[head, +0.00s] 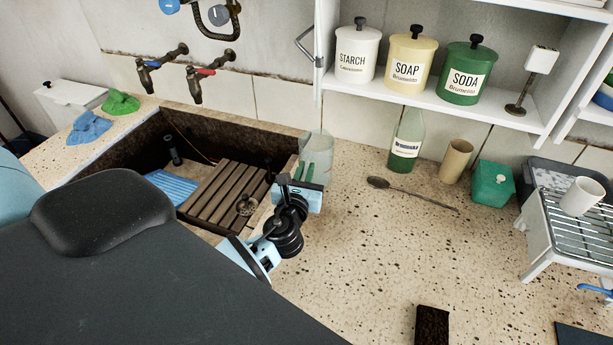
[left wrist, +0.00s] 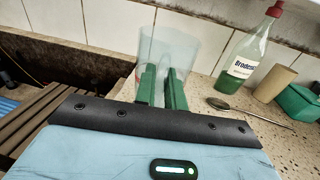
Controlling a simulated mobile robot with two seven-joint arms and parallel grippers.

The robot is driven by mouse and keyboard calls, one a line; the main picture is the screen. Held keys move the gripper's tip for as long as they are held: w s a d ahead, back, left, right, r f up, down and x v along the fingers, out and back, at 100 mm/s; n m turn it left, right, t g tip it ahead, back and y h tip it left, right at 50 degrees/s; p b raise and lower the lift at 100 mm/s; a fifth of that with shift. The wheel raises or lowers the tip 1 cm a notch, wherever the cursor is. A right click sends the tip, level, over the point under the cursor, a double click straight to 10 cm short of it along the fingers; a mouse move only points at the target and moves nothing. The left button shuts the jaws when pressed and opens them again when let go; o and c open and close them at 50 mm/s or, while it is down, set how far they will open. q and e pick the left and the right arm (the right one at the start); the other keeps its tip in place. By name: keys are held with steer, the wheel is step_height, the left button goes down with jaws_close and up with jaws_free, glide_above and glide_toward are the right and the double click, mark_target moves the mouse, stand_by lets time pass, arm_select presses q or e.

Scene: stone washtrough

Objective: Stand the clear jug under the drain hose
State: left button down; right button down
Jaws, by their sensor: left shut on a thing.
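The clear jug (head: 318,148) is at the right rim of the stone trough, near the back wall. My left gripper (head: 303,170) is shut on its near side. In the left wrist view, the jug (left wrist: 168,48) looks upright between the two green fingers (left wrist: 161,88). The gripper hides its lower part, so I cannot tell whether it touches the counter. A dark curved pipe (head: 212,32) hangs on the wall above the trough; I cannot tell whether it is the drain hose. My right gripper is not in view.
The stone trough (head: 130,160) holds a slatted wooden rack (head: 222,192) and a blue ribbed board (head: 172,187). Two taps (head: 195,85) overhang it. The counter's middle is clear.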

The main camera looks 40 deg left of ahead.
arm_select(q)
steer(key=shift+f, duration=0.9)
steer(key=shift+f, duration=0.1)
steer(key=c, duration=1.5)
jaws_free()
steer(key=shift+r, duration=0.2)
steer(key=shift+b+v, duration=0.45)
steer(key=shift+v, duration=5.65)
steer(key=shift+f, duration=0.1)
